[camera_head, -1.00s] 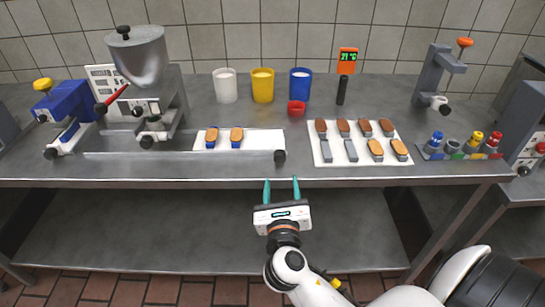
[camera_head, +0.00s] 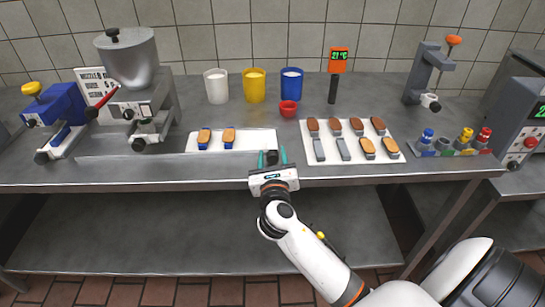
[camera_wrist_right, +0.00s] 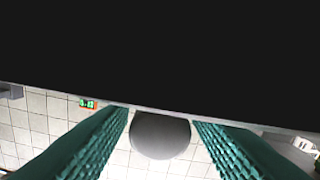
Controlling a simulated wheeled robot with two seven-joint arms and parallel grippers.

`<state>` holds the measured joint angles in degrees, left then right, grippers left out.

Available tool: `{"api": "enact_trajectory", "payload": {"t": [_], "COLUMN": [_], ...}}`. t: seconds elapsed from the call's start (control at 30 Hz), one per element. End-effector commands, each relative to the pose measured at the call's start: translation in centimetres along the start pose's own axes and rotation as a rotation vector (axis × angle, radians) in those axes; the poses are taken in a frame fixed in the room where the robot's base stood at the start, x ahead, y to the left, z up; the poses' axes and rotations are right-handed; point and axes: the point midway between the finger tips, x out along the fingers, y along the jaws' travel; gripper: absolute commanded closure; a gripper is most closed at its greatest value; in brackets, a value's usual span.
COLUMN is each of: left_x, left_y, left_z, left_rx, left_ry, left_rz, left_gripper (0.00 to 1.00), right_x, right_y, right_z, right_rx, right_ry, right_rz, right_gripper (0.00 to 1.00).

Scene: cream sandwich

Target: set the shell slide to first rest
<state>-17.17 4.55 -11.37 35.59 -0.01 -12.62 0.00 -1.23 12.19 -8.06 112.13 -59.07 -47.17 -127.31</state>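The shell slide (camera_head: 240,138) is a white plate on the left half of the bench, carrying two brown shells (camera_head: 204,135) in blue holders. A dark round knob (camera_head: 272,158) sits at its right front end. My right gripper (camera_head: 271,154) is at the bench's front edge with its teal fingers apart, one on each side of the knob. In the right wrist view the knob (camera_wrist_right: 160,136) shows between the fingers, with small gaps at both sides. My left gripper is not in view.
A hopper machine (camera_head: 130,65) with a red lever stands at the left, beside a blue device (camera_head: 55,110). White, yellow and blue cups (camera_head: 291,85) and a red bowl (camera_head: 289,109) stand behind. A white tray (camera_head: 331,174) with several brown pieces lies close right of the gripper.

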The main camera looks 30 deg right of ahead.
Motion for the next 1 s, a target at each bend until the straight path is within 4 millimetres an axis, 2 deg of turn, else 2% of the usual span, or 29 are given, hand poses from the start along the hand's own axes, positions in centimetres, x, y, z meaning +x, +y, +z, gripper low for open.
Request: {"api": "enact_trajectory", "payload": {"t": [0.03,0.2,0.27,0.47,0.57,0.9,1.0], "left_x": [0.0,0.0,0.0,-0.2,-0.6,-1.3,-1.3], "left_y": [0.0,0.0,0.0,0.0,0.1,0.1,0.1], "left_z": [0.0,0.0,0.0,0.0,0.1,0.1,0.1], "left_rx": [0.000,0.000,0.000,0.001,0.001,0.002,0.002], "left_ry": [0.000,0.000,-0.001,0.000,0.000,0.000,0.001], "left_rz": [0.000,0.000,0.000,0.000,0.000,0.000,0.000], "left_gripper": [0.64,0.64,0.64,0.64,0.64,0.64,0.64], "right_x": [0.0,0.0,0.0,0.0,0.0,0.0,0.0], "right_y": [0.0,0.0,0.0,-0.6,-2.4,-12.0,-13.7], "right_z": [0.0,0.0,0.0,-0.1,-0.6,-2.3,-2.6], "right_rx": [0.000,0.000,0.000,0.001,0.003,0.003,0.003], "right_ry": [0.000,0.000,0.000,-0.002,-0.003,-0.003,-0.002], "right_rz": [0.000,0.000,0.000,-0.001,-0.002,-0.001,-0.001], "right_gripper": [0.64,0.92,1.00,1.00,1.00,1.00,1.00]}}
